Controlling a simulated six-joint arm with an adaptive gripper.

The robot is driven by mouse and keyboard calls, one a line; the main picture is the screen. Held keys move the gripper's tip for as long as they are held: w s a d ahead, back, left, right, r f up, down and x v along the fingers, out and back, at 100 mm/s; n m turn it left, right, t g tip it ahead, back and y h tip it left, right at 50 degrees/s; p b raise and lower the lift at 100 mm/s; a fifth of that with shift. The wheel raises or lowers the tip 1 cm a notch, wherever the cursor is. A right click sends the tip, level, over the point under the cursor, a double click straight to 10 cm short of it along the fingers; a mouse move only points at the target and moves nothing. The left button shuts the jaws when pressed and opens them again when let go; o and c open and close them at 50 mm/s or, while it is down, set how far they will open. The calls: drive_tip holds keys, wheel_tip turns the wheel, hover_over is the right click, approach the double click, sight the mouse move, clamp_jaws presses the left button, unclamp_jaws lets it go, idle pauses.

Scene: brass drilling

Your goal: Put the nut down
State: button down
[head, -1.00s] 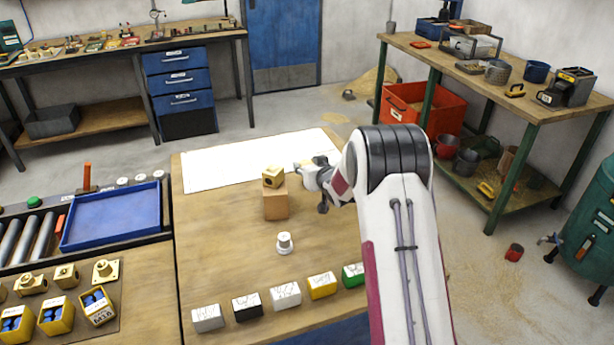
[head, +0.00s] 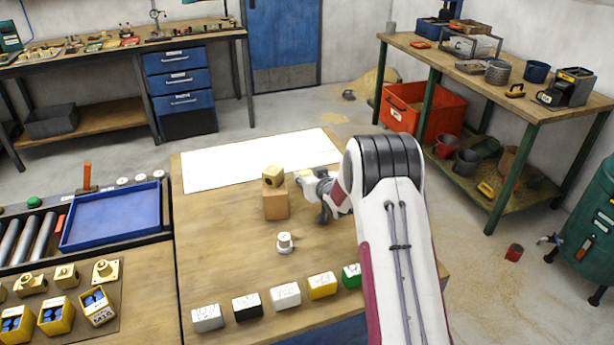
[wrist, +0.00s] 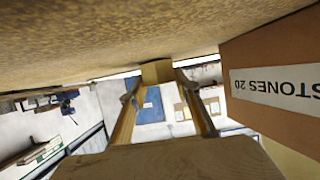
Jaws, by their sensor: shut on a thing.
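My gripper (head: 308,185) reaches in from the right, low beside a brown box (head: 276,206) on the wooden table. In the wrist view my gripper (wrist: 157,85) is shut on a small tan, brass-like piece, the nut (wrist: 157,72), at its fingertips. Its shape is hard to make out, and in the head view I cannot pick it out. A brass block (head: 273,176) with a dark hole sits on top of the brown box. In the wrist view a brown box (wrist: 280,75) labelled STONES 20 shows upside down at the right.
A white knob-like piece (head: 284,242) stands in front of the box. A row of small boxes, including a yellow one (head: 322,285), lines the front. A white sheet (head: 225,165) lies at the back. A blue tray (head: 112,217) is at the left. Table left of the box is clear.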

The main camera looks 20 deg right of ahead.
drive_tip(key=shift+f, duration=0.25)
drive_tip(key=shift+s+f, duration=0.15)
drive_tip(key=shift+f, duration=0.25)
drive_tip(key=c, duration=1.5)
unclamp_jaws()
drive_tip(key=shift+f, duration=0.15)
drive_tip(key=shift+r, duration=0.55)
drive_tip(key=shift+r+v, duration=0.2)
drive_tip(key=shift+v, duration=5.7)
